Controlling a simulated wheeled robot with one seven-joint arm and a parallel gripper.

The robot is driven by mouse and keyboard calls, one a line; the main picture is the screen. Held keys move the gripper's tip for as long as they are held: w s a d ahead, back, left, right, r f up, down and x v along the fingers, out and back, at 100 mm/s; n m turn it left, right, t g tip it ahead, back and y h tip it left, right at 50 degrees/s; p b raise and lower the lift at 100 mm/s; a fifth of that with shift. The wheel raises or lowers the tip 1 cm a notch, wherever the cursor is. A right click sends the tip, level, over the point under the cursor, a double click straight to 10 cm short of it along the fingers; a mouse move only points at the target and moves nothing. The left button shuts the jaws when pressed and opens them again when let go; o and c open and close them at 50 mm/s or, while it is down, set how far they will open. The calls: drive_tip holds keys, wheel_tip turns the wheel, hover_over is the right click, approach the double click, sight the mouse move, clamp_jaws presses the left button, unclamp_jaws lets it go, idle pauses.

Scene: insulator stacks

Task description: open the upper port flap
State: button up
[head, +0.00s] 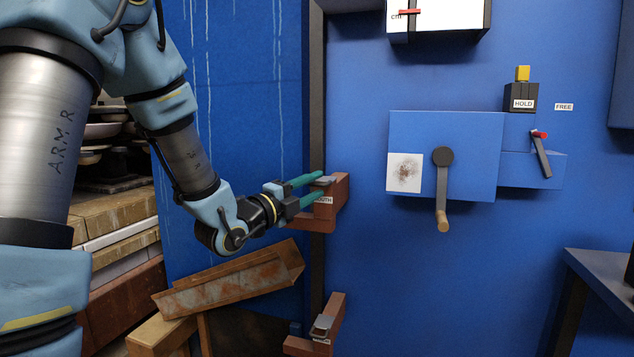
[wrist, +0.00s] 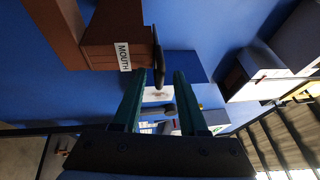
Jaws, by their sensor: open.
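The upper port is a red-brown block (head: 325,212) with a label that reads MOUTH, partly covered by my gripper in the head view. It also shows in the wrist view (wrist: 105,38). Its grey flap (head: 326,180) sits at the top of the block. In the wrist view the flap (wrist: 157,48) is a thin dark plate seen edge-on beside the label. My gripper (head: 319,182) is open at the flap, its teal fingers pointing right. In the wrist view the plate's near end appears between the fingertips (wrist: 161,74), closer to the left finger. I cannot tell whether they touch.
A second red-brown port (head: 327,311) with a grey flap is below. To the right, the blue wall carries a box with a crank handle (head: 442,195) and a red-tipped lever (head: 542,155) near HOLD and FREE labels. A rusty trough (head: 230,285) lies below my gripper.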

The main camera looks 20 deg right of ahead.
drive_tip(key=shift+w+d+r, duration=0.1)
drive_tip(key=shift+w+d, duration=0.2)
drive_tip(key=shift+d, duration=0.35)
drive_tip(key=shift+c, duration=0.4)
clamp_jaws()
drive_tip(key=shift+r, duration=0.2)
idle(0.4)
